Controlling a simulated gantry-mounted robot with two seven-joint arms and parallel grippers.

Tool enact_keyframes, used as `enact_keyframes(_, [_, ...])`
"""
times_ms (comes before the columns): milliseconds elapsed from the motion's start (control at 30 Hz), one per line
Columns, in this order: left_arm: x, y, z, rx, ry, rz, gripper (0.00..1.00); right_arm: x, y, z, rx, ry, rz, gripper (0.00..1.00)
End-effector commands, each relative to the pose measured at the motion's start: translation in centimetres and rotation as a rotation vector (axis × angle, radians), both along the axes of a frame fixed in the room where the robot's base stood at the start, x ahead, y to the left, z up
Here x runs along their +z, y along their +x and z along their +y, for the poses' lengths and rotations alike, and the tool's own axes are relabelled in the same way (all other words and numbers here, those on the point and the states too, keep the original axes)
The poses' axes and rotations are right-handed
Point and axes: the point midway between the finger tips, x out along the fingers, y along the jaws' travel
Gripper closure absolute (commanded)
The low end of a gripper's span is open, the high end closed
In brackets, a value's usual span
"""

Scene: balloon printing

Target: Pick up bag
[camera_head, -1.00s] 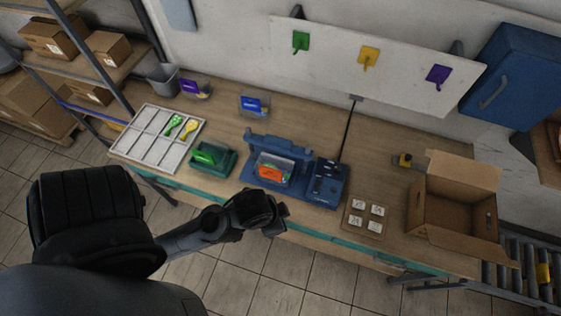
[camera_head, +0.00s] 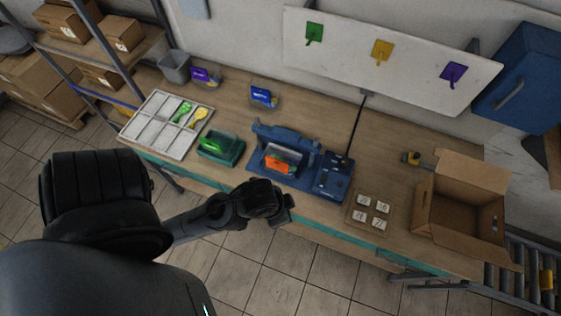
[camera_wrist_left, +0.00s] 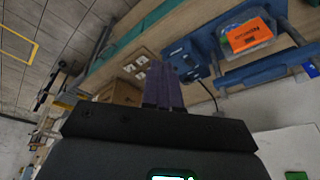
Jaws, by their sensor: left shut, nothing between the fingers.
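A clear bag with an orange label (camera_head: 280,164) sits in the blue machine (camera_head: 263,172) on the table. It also shows in the left wrist view (camera_wrist_left: 248,36), upper right, with some green beside the orange. My left gripper (camera_head: 286,212) is in front of the machine near the table's front edge, apart from the bag. In the left wrist view its fingers (camera_wrist_left: 164,86) are shut with nothing between them. My right gripper is not in view.
A green container (camera_head: 222,149) and a white divided tray (camera_head: 150,122) with balloons stand left of the machine. A small board with white cards (camera_head: 353,214) and an open cardboard box (camera_head: 424,213) are to the right. Two more bags, purple (camera_head: 206,76) and blue (camera_head: 265,97), stand behind.

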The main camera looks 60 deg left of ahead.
Motion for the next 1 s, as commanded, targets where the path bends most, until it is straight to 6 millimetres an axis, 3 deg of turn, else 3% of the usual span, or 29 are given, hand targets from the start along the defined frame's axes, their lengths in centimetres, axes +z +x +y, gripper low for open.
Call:
enact_keyframes(167, [0.0,0.0,0.0,0.0,0.0,0.0,1.0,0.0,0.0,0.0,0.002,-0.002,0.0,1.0])
enact_keyframes(433, [0.0,0.0,0.0,0.0,0.0,0.0,0.59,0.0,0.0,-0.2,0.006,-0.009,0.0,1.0])
enact_keyframes(800, [0.0,0.0,0.0,-0.026,0.008,-0.001,0.57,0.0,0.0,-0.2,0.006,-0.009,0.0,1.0])
enact_keyframes(867, [0.0,0.2,0.0,-0.066,0.02,-0.012,0.57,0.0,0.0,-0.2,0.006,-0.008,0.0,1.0])
enact_keyframes(1000, [0.9,2.4,-0.7,-0.265,0.078,-0.145,0.57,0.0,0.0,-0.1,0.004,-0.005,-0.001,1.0])
